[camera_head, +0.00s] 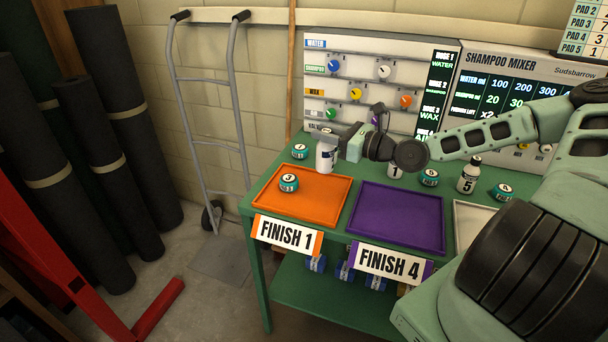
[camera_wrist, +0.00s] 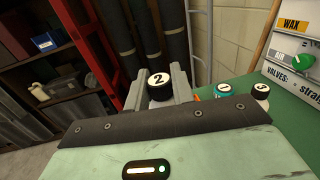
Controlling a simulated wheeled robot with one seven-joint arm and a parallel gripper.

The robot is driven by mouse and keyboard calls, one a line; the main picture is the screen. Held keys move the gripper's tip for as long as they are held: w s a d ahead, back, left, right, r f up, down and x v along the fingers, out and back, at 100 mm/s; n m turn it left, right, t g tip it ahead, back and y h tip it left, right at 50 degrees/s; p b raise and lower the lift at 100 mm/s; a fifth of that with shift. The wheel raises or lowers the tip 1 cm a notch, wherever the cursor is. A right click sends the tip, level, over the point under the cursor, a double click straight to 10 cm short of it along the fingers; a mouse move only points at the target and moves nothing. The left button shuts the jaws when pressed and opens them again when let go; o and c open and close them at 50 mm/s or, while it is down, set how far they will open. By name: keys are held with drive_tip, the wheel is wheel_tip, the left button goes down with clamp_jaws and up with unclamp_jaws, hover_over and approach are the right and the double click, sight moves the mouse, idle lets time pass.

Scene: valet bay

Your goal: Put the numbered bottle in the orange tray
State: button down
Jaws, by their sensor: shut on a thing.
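My gripper (camera_head: 332,152) is shut on a white bottle (camera_head: 326,157) with a dark label. The bottle is upright at the back edge of the orange tray (camera_head: 325,213), in the head view; I cannot tell how far its base is above the tray or table. In the wrist view, its black cap (camera_wrist: 158,80) shows a 2 and sits between the two fingers. The orange tray, marked FINISH 1, holds a teal tin (camera_head: 288,183) marked 3.
A purple tray (camera_head: 397,218), marked FINISH 4, lies right of the orange one. A teal tin (camera_head: 299,151) stands behind the orange tray. A bottle (camera_head: 468,175) marked 5 and more tins stand at the back right.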

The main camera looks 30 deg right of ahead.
sight(332, 165)
wheel_tip(332, 165, down, 9)
drive_tip(key=shift+r, duration=0.1)
idle(0.3)
drive_tip(key=c, duration=1.2)
unclamp_jaws()
drive_tip(key=shift+r, duration=0.1)
drive_tip(key=b+v, duration=0.2)
drive_tip(key=v, duration=1)
drive_tip(key=shift+s, duration=0.1)
